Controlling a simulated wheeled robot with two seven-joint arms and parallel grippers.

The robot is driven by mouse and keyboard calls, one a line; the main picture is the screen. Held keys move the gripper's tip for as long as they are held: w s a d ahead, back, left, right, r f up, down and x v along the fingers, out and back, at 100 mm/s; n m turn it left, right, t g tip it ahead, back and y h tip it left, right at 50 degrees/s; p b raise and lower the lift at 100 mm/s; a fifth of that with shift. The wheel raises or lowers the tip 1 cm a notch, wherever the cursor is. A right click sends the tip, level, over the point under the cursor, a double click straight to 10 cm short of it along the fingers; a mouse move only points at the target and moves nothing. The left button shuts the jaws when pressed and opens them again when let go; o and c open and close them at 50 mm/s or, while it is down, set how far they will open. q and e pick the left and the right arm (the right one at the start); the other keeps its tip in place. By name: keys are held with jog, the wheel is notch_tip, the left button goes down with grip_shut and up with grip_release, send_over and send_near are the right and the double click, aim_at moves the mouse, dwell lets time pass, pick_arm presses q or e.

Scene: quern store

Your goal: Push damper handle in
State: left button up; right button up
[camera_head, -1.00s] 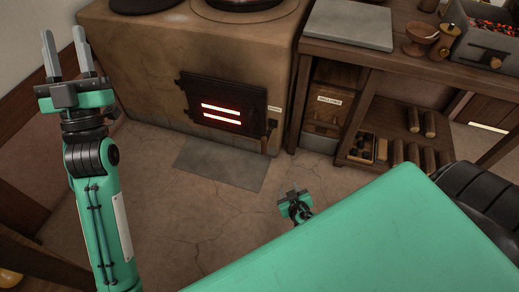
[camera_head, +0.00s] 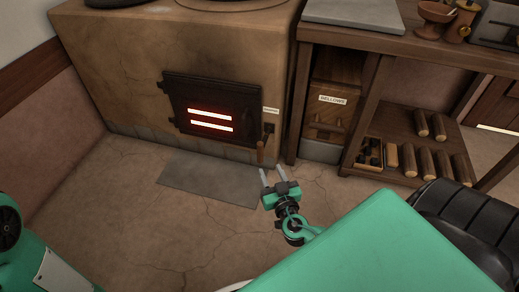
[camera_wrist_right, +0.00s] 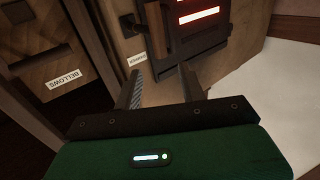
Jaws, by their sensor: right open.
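The damper handle (camera_head: 261,149) is a small wooden grip on a dark fitting at the right end of the stove front, below a white label (camera_head: 271,111). In the right wrist view the handle (camera_wrist_right: 155,30) stands just beyond my finger tips, beside the stove door. My right gripper (camera_head: 273,174) is open and empty, a little below and in front of the handle in the head view. Its two fingers (camera_wrist_right: 161,78) also show apart in the wrist view. I see no contact with the handle. My left gripper is out of view; only part of that arm shows at lower left.
The stove door (camera_head: 212,108) has two glowing slots left of the handle. A grey floor plate (camera_head: 207,180) lies before the stove. A wooden bench (camera_head: 385,42) stands to the right, with the bellows box (camera_head: 335,98) and a shelf of wooden rollers (camera_head: 425,162). The floor between is clear.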

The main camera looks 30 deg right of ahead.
aim_at(261, 150)
jog(key=b+x, duration=0.2)
jog(key=x, duration=0.9)
jog(key=shift+w+f, duration=0.1)
jog(key=shift+w+d, duration=0.1)
jog(key=shift+w, duration=0.15)
jog(key=shift+c, duration=0.4)
grip_shut()
